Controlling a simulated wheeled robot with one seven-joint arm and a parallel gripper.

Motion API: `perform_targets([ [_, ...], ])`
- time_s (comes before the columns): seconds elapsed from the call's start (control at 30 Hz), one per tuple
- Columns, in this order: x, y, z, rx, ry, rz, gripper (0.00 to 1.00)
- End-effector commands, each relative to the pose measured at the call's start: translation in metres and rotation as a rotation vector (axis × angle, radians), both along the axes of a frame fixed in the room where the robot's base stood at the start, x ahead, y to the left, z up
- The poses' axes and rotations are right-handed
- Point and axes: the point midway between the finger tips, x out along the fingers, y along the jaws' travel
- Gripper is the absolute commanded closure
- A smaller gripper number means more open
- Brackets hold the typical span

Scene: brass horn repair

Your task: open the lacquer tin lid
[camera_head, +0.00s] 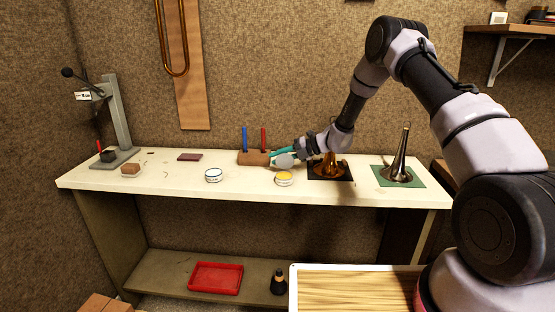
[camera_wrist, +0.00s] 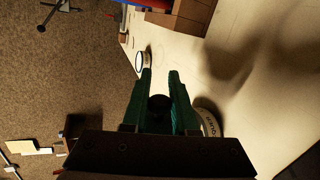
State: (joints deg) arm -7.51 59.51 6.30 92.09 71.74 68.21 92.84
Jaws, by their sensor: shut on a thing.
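The lacquer tin (camera_head: 284,180) stands on the bench with its top open, showing a yellow-amber inside. A pale grey round lid (camera_head: 285,161) is above and apart from the tin, tilted, at my gripper (camera_head: 280,153). My gripper is shut on the lid, with its teal fingers pointing left. In the wrist view, a small dark round part shows between the fingers (camera_wrist: 160,80). A white lettered tin side (camera_wrist: 211,122) shows partly behind the right finger there. The fingers hide part of the grip.
A white tin (camera_head: 213,175) stands to the left. A wooden block with blue and red tools (camera_head: 252,158) is behind my gripper. A brass horn bell on a dark mat (camera_head: 330,170) and another on a green mat (camera_head: 398,174) stand right. The bench front between tins is clear.

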Motion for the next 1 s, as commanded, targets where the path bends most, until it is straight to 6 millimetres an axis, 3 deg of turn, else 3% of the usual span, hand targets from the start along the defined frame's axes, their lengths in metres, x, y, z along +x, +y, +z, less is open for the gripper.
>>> perform_targets([
  [0.2,0.001,-0.001,0.000,-0.001,-0.001,-0.002,1.00],
  [0.23,0.000,-0.001,0.000,-0.001,-0.001,-0.002,0.70],
  [0.3,0.000,-0.001,0.000,-0.001,-0.001,-0.002,0.46],
  [0.67,0.000,0.000,0.003,0.000,-0.001,-0.001,0.46],
  [0.77,0.000,0.000,0.014,0.001,-0.004,-0.001,0.46],
  [1.0,0.001,0.000,0.060,0.001,-0.005,0.000,0.46],
])
